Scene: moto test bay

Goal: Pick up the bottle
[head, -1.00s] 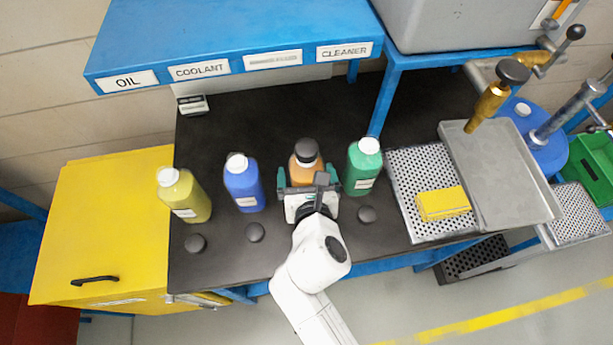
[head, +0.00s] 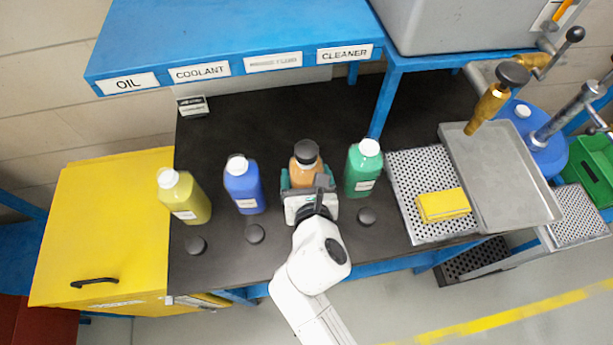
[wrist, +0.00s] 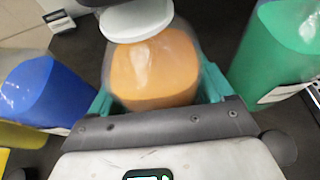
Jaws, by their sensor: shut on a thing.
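An orange bottle (head: 305,174) with a black cap stands upright on the dark bench, third from the left in a row of bottles. My gripper (head: 305,181) is shut on it from the front, with a teal finger on each side. In the wrist view the orange bottle (wrist: 155,70) sits between the fingers of my gripper (wrist: 158,102). Its lower front is hidden behind the gripper body.
A blue bottle (head: 244,186) and a yellow bottle (head: 184,198) stand to the left. A green bottle (head: 363,170) stands close on the right. Black knobs (head: 254,233) lie in front. A perforated tray (head: 408,180) with a yellow sponge (head: 443,205) is further right.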

